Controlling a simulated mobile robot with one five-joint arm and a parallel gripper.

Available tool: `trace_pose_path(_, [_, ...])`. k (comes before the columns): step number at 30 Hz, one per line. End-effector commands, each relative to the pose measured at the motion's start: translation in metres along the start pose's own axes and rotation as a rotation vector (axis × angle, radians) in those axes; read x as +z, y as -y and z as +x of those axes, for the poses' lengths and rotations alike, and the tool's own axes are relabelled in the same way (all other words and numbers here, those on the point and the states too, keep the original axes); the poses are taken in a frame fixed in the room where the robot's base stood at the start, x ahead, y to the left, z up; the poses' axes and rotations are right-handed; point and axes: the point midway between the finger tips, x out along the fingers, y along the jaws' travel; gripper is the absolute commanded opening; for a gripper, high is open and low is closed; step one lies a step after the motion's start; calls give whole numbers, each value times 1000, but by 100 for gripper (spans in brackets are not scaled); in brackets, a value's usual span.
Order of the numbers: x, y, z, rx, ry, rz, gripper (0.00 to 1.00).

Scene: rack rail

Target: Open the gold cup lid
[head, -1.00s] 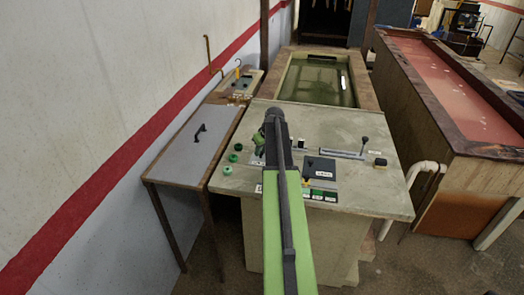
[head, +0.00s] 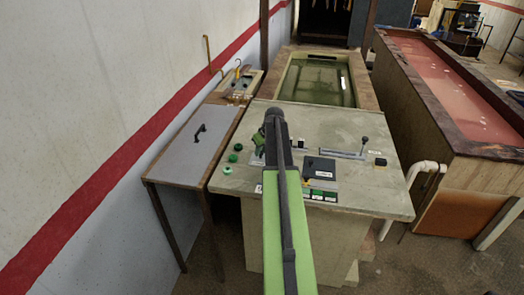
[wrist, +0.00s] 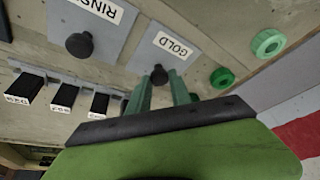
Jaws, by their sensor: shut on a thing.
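The gold cup lid (wrist: 173,46) is a grey plate with a white GOLD label and a black knob (wrist: 159,73) in the wrist view. My gripper (wrist: 162,84) has its two green fingers at this knob, one on each side, and is shut on it. The lid looks flat on the panel. In the head view my arm hides most of the lid, and my gripper (head: 258,141) shows only partly at the arm's left.
The RINSE lid (wrist: 90,22) with its own black knob lies beside the gold lid. Several black switches (wrist: 65,95) and green knobs (wrist: 222,77) are close by on the control panel (head: 350,200). A green tank (head: 318,82) stands behind.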

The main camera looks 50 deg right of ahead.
Motion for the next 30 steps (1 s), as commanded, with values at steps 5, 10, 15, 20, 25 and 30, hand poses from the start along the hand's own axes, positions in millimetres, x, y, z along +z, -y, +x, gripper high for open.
trace_pose_path(5, [3, 4, -1, -1, 0, 0, 0])
trace_pose_path(10, [22, 24, -9, -1, 1, -1, 0])
trace_pose_path(15, [48, 52, -20, -1, 1, -1, 0])
trace_pose_path(20, [56, 62, -23, -1, 0, -1, 0])
trace_pose_path(25, [55, 61, -23, -1, 0, -1, 0])
trace_pose_path(30, [55, 61, -23, -1, 0, -1, 39])
